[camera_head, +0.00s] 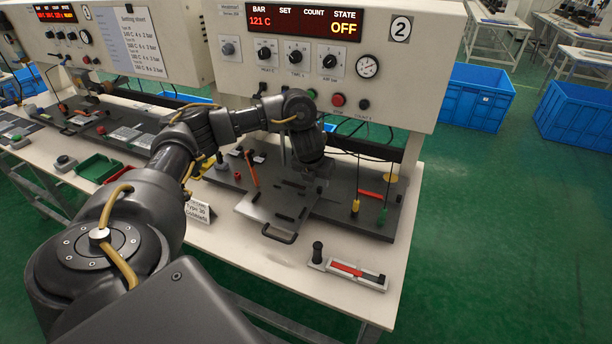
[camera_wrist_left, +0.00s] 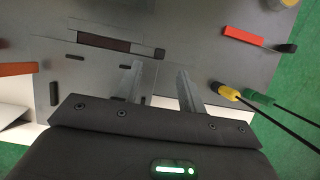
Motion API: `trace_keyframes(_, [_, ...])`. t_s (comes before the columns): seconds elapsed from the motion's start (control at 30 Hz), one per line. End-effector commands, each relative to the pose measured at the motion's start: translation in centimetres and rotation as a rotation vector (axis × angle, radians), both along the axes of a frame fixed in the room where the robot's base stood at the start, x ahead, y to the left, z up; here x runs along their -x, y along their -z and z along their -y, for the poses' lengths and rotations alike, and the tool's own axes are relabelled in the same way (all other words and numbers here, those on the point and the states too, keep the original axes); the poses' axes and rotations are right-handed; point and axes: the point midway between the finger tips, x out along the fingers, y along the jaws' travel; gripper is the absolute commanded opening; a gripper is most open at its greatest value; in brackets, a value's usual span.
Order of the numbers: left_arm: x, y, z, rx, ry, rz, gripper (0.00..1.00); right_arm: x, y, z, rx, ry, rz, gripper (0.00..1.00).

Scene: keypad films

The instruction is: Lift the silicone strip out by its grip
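A red strip with a dark end piece (camera_head: 370,194) lies on the dark base plate, to the right of my left gripper. It also shows in the left wrist view (camera_wrist_left: 243,36), its dark end pointing right. A dark brown bar (camera_wrist_left: 104,41) lies in the metal plate, with a small grey tab at its right end. I cannot tell for sure which of these is the silicone strip. My left gripper (camera_head: 316,172) is low over the plate; the wrist view shows its two fingers (camera_wrist_left: 160,68) apart with nothing between them. My right gripper is not in view.
The metal plate (camera_head: 250,208) has a black handle at its front. Yellow and green cabled probes (camera_head: 355,206) stand right of the gripper. An orange-handled tool (camera_head: 251,168) is left. A gauge with a red bar (camera_head: 348,269) lies in front. The control panel (camera_head: 325,20) overhangs behind.

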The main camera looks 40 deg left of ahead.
Motion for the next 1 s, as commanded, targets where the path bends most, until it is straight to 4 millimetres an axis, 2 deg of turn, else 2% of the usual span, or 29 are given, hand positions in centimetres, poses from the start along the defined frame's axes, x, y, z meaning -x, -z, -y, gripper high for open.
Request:
trace_keyframes(0.2, [-0.2, 0.6, -0.1, 0.000, 0.000, 0.000, 0.40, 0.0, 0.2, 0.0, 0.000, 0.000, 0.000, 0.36])
trace_keyframes(0.4, [-1.1, 3.3, -0.5, 0.003, -0.003, -0.004, 0.40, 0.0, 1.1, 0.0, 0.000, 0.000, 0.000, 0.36])
trace_keyframes(0.6, [-1.9, 4.8, -0.9, -0.001, 0.000, -0.001, 0.40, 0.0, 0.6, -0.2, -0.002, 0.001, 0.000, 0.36])
trace_keyframes(0.83, [-2.0, 5.0, -0.9, -0.001, 0.000, 0.002, 0.40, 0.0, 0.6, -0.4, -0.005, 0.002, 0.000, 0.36])
trace_keyframes(0.87, [-2.0, 5.0, -0.9, 0.000, 0.000, 0.001, 0.39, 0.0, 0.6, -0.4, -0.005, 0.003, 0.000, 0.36])
trace_keyframes(1.0, [-2.0, 5.0, -0.9, 0.000, 0.000, 0.001, 0.20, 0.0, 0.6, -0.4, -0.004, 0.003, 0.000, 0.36])
